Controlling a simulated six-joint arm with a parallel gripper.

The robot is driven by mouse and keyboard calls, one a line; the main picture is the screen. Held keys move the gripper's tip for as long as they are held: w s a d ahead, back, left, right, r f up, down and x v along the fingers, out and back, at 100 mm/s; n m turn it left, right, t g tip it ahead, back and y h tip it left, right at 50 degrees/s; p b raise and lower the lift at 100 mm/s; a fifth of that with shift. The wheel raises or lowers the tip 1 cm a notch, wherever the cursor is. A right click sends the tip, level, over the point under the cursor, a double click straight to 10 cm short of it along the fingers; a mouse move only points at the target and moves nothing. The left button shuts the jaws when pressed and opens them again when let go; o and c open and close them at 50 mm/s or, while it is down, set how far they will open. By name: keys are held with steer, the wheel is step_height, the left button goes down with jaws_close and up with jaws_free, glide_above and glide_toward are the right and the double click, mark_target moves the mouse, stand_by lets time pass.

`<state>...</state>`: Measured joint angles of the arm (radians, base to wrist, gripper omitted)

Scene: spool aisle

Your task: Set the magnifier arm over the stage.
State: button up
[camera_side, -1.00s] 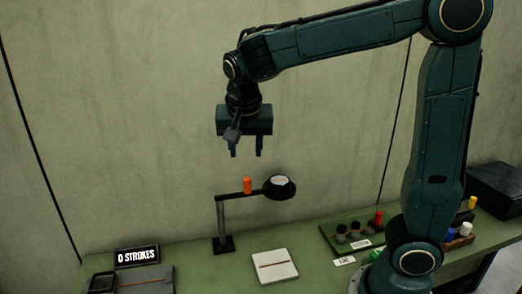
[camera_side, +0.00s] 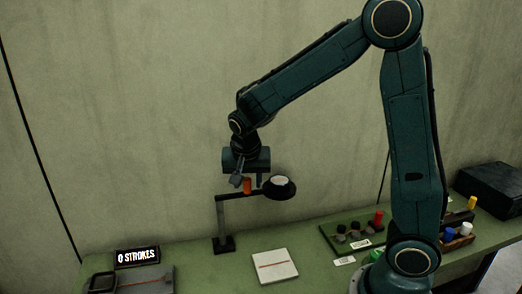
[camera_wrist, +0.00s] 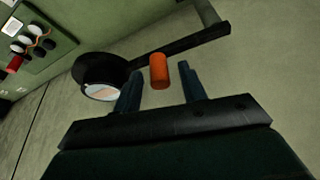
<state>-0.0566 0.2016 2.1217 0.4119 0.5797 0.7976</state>
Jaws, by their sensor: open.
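The magnifier arm (camera_side: 233,196) is a dark bar on an upright post, with a round lens head (camera_side: 280,187) at its right end. An orange peg (camera_side: 247,185) stands up from the bar. The stage, seemingly the white square plate with a reddish line (camera_side: 274,266), lies on the bench below and in front of the lens head. My gripper (camera_side: 247,181) is open, pointing down at the orange peg. In the wrist view the peg (camera_wrist: 159,71) shows between and just beyond the fingertips (camera_wrist: 160,78); I cannot tell whether they touch it. The lens head (camera_wrist: 100,80) is beside the left finger.
A "0 STROKES" sign (camera_side: 137,257) and a dark tray (camera_side: 102,282) are at the left. A green board with several knobs (camera_side: 350,238) and a box of coloured pieces (camera_side: 459,237) are at the right. A black box (camera_side: 490,188) stands far right.

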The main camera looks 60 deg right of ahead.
steer(key=shift+f, duration=0.2)
jaws_close()
stand_by(0.4)
steer(key=shift+s+a+m+g+h, duration=0.1)
steer(key=shift+s+a+m+g, duration=0.2)
steer(key=shift+a+m+g, duration=0.75)
steer(key=shift+s+a+m+h, duration=0.1)
steer(key=shift+s+a+m, duration=0.35)
steer(key=shift+m, duration=1.3)
steer(key=shift+s+a+m+g+h, duration=0.1)
steer(key=shift+a+m+g, duration=0.45)
steer(key=shift+a+m, duration=0.65)
steer(key=shift+d, duration=0.2)
